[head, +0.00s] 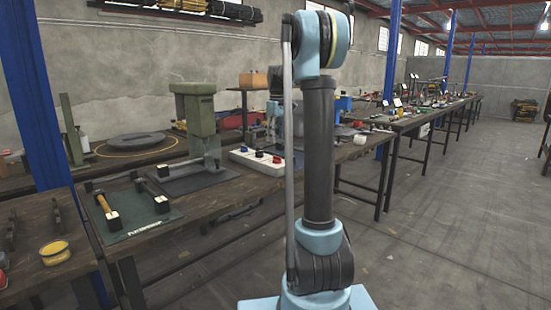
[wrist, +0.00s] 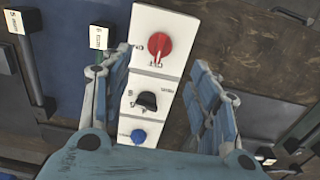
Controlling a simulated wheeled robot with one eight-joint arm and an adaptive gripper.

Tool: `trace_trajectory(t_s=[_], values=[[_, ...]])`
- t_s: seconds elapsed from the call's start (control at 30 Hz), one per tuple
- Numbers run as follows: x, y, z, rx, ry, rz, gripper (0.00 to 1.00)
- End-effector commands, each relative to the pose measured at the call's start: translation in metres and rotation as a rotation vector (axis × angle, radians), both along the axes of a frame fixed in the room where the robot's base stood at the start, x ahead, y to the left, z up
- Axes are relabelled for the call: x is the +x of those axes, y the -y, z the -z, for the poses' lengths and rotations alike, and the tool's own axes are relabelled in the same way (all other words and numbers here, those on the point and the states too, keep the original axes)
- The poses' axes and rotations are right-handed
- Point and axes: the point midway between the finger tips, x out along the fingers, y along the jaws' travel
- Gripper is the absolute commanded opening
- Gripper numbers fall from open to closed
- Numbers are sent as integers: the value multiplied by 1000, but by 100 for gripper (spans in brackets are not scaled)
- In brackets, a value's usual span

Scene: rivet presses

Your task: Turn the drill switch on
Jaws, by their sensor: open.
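A white switch panel (wrist: 163,21) lies between my gripper's fingers in the wrist view. It carries a red rotary knob (wrist: 159,45), a black knob (wrist: 147,100) and a blue knob (wrist: 138,136). The labels are too small to read, so I cannot tell which knob is the drill switch. My gripper (wrist: 161,60) is open and empty, with one finger on each side of the panel. In the head view the panel (head: 248,161) lies on the workbench, and my arm stands in front of part of the bench.
A green press (head: 195,112) stands left of the panel on the workbench. A dark green mat (head: 135,215) with small tools is at the front left. Black blocks with white labels (wrist: 98,38) lie left of the panel in the wrist view. The floor at right is clear.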

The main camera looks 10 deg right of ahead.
Motion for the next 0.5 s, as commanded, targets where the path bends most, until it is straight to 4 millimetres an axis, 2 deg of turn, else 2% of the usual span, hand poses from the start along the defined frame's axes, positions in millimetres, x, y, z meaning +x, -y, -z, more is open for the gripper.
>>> trace_trajectory(t_s=[0.3,0.5], values=[[0,0,57,0,0,0,55],[0,0,82,0,0,0,55]])
